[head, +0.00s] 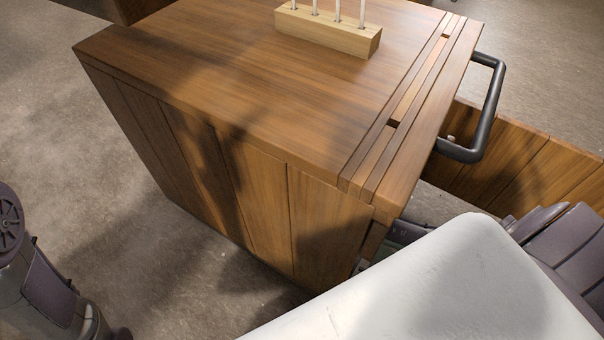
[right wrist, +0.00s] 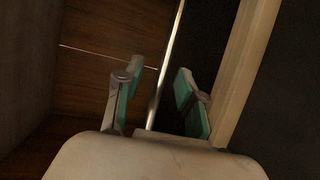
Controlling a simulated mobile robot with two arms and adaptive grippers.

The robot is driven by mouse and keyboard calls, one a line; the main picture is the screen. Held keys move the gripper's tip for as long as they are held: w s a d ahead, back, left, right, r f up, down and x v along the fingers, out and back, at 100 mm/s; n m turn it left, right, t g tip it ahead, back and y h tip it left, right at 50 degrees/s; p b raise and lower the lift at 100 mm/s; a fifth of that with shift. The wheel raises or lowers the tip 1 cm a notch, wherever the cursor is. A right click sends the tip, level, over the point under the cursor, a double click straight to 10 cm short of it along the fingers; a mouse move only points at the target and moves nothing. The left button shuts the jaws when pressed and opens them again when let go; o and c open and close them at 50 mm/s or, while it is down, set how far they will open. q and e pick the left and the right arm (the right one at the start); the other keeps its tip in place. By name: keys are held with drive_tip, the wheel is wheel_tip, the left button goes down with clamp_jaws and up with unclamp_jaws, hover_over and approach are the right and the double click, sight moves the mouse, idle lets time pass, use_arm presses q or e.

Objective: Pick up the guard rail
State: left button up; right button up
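In the right wrist view, a thin, pale, shiny bar (right wrist: 172,40) runs lengthwise through the gap between the fingers of my right gripper (right wrist: 160,73). It looks like the guard rail, but I cannot be sure. The fingers, with green pads, are open on either side of it, and I see no clear contact. In the head view I cannot make out this bar; my pale right arm covers the area in front of the wooden cabinet (head: 240,80). My left gripper is not in view; only part of my left arm shows at the lower left.
A light wooden block (head: 328,33) with several upright white rods stands on the cabinet top. A dark bar handle (head: 487,110) juts from the cabinet's right side. A low wooden panel (head: 530,165) lies beyond it. A light wooden strip (right wrist: 245,70) runs right of my right gripper.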

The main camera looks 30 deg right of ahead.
clamp_jaws()
drive_tip(key=shift+r, duration=0.15)
